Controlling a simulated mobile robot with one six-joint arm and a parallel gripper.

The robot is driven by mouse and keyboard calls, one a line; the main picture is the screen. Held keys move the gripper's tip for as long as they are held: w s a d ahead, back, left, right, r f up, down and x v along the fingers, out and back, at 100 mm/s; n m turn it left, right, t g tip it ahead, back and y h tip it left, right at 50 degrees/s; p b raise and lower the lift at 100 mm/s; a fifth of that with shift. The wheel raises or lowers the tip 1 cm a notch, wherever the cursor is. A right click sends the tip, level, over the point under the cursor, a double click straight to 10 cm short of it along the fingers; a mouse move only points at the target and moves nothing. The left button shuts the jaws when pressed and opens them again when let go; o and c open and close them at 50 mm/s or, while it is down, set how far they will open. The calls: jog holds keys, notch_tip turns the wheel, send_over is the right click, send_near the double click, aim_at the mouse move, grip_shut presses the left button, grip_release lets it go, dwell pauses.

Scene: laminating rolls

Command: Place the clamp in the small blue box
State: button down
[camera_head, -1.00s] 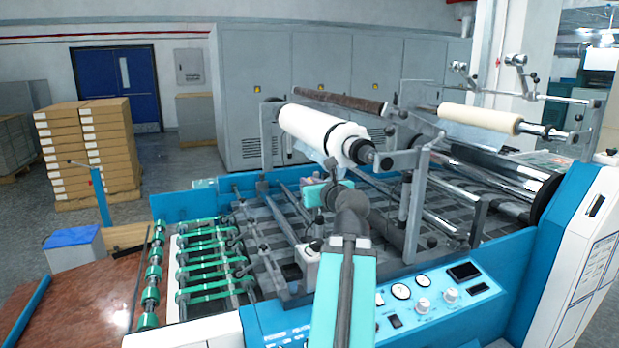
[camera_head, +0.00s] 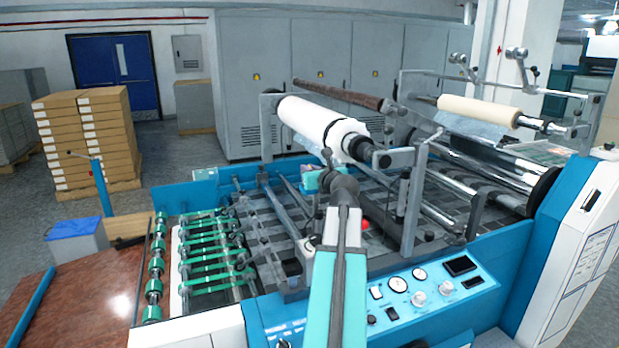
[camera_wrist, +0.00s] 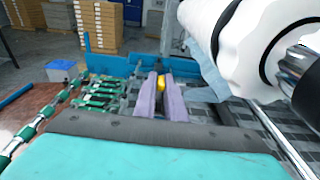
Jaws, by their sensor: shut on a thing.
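My gripper (camera_wrist: 161,92) shows in the wrist view as two purple fingers pointing away over the machine. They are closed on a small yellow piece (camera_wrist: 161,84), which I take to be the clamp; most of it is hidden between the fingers. The small blue box (camera_head: 73,229) stands on the floor at the far left, beyond the brown board, with a blue top and pale sides. It also shows in the wrist view (camera_wrist: 62,69), left of my gripper.
The laminating machine (camera_head: 183,199) fills the middle, with green rollers at its left. A large white roll (camera_head: 315,120) lies close to my gripper. A brown board (camera_head: 80,300) is at lower left. Stacked cartons (camera_head: 85,135) stand behind the blue box. Floor near the cartons is clear.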

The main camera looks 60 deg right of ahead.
jog(key=shift+w+d, duration=0.3)
jog(key=shift+d, duration=0.2)
jog(key=shift+f, duration=0.15)
jog(key=shift+f+p, duration=0.6)
jog(key=shift+f, duration=1.05)
jog(key=c, duration=2.1)
grip_release()
jog(key=shift+f, duration=0.1)
jog(key=b+v, duration=0.2)
jog(key=v, duration=1)
jog(key=shift+b, duration=0.35)
